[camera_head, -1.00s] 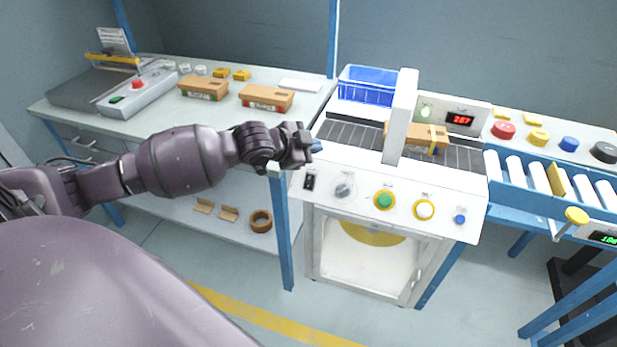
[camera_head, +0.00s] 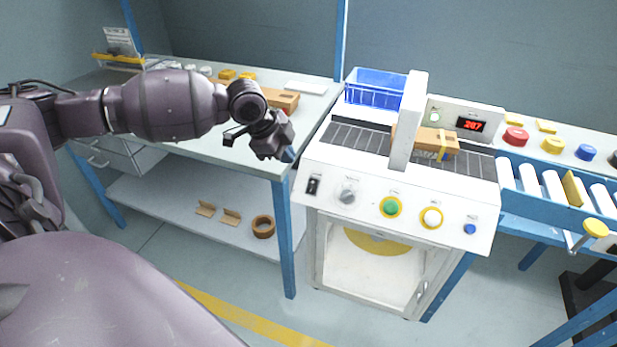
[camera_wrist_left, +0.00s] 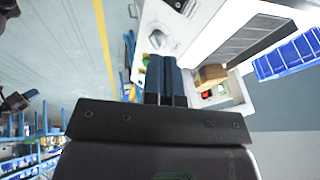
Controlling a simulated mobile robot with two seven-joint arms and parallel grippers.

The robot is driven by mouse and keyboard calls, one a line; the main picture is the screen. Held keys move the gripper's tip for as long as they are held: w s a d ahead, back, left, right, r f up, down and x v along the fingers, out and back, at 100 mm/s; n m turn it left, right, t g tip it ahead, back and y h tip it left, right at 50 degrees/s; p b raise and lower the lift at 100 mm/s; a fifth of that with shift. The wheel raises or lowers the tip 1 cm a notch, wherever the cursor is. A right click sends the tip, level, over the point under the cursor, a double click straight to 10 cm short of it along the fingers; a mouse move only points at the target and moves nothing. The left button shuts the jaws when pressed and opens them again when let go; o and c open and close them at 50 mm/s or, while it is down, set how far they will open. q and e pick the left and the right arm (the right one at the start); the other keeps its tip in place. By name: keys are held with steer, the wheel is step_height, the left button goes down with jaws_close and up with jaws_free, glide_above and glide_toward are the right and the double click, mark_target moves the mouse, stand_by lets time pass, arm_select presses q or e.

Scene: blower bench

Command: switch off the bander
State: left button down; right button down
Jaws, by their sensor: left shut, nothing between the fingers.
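The bander (camera_head: 400,185) is the white machine with a white arch (camera_head: 409,120) over its dark belt. Its red display (camera_head: 469,125) is lit. A black rocker switch (camera_head: 313,185) sits at the left end of its sloped front panel, beside a grey knob (camera_head: 347,192), a green button (camera_head: 390,207), a white button (camera_head: 431,217) and a small blue button (camera_head: 470,229). My left gripper (camera_head: 289,155) is shut and empty, above and left of the rocker and apart from it. The shut fingers also show in the left wrist view (camera_wrist_left: 165,75), with the panel beyond. My right gripper is not seen.
A banded brown box (camera_head: 426,142) sits under the arch. A blue crate (camera_head: 374,88) stands behind the belt. A roller conveyor (camera_head: 540,186) joins at the right. The workbench (camera_head: 215,145) lies left, under my left arm, with a blue corner post (camera_head: 287,240).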

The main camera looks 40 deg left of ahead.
mark_target(314, 184)
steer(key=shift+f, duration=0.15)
